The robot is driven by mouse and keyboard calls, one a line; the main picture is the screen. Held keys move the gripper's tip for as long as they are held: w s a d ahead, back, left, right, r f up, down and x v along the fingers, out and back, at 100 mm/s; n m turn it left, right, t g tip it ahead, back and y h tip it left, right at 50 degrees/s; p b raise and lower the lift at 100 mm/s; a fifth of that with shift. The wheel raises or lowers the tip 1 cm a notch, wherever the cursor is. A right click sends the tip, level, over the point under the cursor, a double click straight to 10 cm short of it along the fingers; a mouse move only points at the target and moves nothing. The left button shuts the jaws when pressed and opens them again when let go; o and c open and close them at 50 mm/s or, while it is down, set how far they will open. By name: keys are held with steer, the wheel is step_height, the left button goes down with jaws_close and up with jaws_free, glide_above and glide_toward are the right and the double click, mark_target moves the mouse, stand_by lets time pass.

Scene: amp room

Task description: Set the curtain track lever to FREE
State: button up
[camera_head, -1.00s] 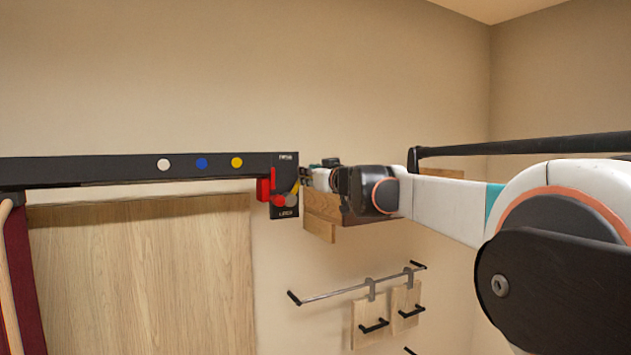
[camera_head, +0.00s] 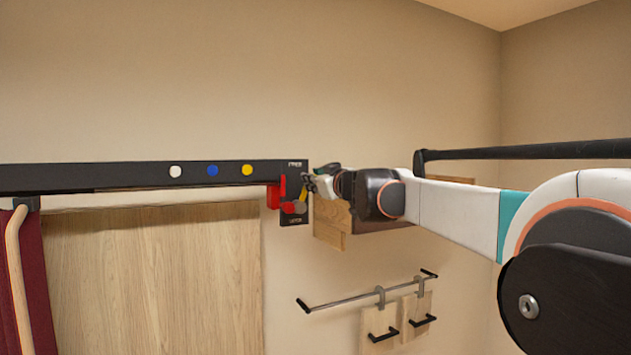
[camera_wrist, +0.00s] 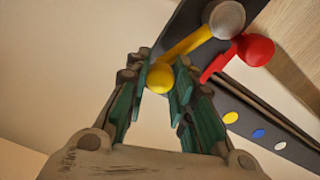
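The track's end plate (camera_head: 293,219) is dark, with small labels at top and bottom that are too small to read surely. A yellow lever (camera_wrist: 190,44) runs from a grey round pivot (camera_wrist: 227,19) to a yellow ball knob (camera_wrist: 160,77). In the head view the lever (camera_head: 303,192) is small and slants up to the right, partly covered by my gripper (camera_head: 308,183). In the wrist view my gripper (camera_wrist: 161,80) has its green-padded fingers apart on either side of the yellow knob; I cannot tell whether they touch it.
A red lever with a red knob (camera_wrist: 255,50) sits close beside the yellow lever. The black track (camera_head: 120,176) bears white, blue and yellow dots. A rail with hanging boards (camera_head: 370,290) is lower right.

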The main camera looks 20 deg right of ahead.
steer(key=shift+o, duration=1.4)
steer(key=shift+a, duration=0.1)
steer(key=s, duration=0.7)
steer(key=shift+s, duration=0.35)
